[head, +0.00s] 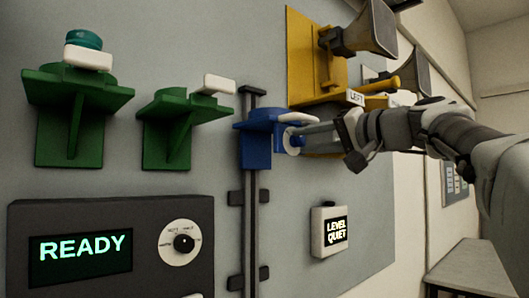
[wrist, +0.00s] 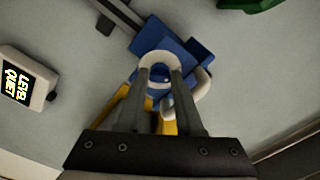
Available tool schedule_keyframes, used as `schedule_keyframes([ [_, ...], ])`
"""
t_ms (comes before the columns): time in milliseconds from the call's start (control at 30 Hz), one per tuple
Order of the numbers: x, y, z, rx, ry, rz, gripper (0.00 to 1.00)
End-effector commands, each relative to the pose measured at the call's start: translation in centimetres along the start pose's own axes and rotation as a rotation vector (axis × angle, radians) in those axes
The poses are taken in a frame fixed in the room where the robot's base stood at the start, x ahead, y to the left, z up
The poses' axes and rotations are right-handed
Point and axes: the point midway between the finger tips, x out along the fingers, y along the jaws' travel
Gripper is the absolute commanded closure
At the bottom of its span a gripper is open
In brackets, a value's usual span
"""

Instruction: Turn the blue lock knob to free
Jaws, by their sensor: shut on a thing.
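The blue lock knob (head: 295,141) sits on a pale round disc at the right side of a blue carriage (head: 257,150). The carriage is on a dark vertical rail. My gripper (head: 304,136) reaches in from the right and is shut on the knob. In the wrist view the knob (wrist: 161,75) shows between the two fingers (wrist: 161,84), inside the pale ring. The fingers hide part of the knob, and I cannot read its lock or free marking.
Two green brackets (head: 78,95) stand out on the left. A yellow bracket (head: 308,60) with grey horns is above and behind my gripper. A READY panel (head: 110,248) and a LEVEL QUIET display (head: 331,231) are below. A pale handle (wrist: 203,85) curves close beside my fingers.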

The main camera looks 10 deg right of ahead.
Motion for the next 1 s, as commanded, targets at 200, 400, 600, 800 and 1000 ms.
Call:
schedule_keyframes([
  [200, 0.04, 0.20, 0.08, -0.117, 0.000, 0.000, 1.00],
  [400, 0.03, 0.12, 0.03, -0.175, 0.000, 0.000, 1.00],
  [600, 0.02, 0.04, -0.01, -0.196, 0.000, 0.000, 1.00],
  [800, 0.02, 0.02, -0.02, -0.198, 0.000, 0.000, 1.00],
  [1000, 0.01, 0.01, -0.03, -0.197, 0.000, 0.000, 0.54],
])
